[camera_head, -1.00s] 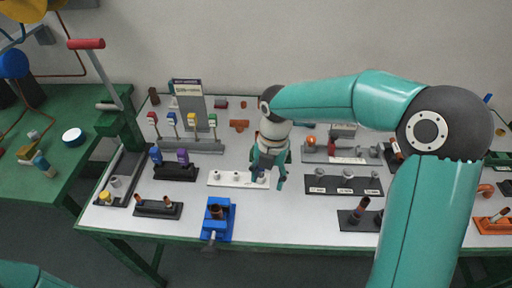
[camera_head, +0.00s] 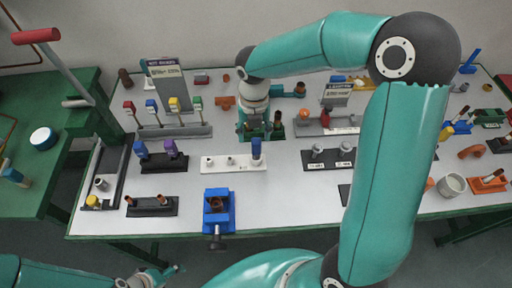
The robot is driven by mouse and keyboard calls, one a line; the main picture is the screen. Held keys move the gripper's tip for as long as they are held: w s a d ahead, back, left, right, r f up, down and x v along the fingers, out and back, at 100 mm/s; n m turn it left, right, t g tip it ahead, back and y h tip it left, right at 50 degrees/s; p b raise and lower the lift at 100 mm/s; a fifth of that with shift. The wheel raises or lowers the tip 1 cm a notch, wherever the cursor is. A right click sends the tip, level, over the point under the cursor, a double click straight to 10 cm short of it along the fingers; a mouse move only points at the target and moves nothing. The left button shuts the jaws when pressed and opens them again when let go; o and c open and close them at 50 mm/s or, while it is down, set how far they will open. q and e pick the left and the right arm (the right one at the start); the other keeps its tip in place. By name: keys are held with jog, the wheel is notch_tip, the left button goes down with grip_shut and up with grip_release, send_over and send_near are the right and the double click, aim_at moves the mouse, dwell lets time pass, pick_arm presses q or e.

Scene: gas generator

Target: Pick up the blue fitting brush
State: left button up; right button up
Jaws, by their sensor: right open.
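A blue upright piece (camera_head: 256,149) stands at the right end of a white holder (camera_head: 222,163) with short posts. Another blue upright piece (camera_head: 141,149) stands beside a purple one in a black holder (camera_head: 162,166). A blue-topped piece (camera_head: 151,106) is in the grey rack at the back. I cannot tell which blue piece is the fitting brush. My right gripper (camera_head: 262,130) is open and empty, fingers down, just behind and above the blue piece at the white holder. My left gripper (camera_head: 150,279) is partly in view at the bottom edge; its fingers are too small to read.
A blue vise (camera_head: 218,212) sits at the front edge. A dark block with grey fittings (camera_head: 328,158) is right of the white holder. My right arm hides part of the table's right side. A green bench with a red-handled lever (camera_head: 36,36) stands at the left. Bare table shows around the holders.

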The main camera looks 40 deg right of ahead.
aim_at(256, 141)
jog(key=shift+d+f+p, duration=0.15)
jog(key=shift+f+p, duration=0.1)
jog(key=shift+f, duration=1.5)
jog(key=shift+d+f+p, duration=0.15)
jog(key=shift+f+p, duration=0.1)
jog(key=shift+f, duration=1.45)
jog(key=c, duration=1.1)
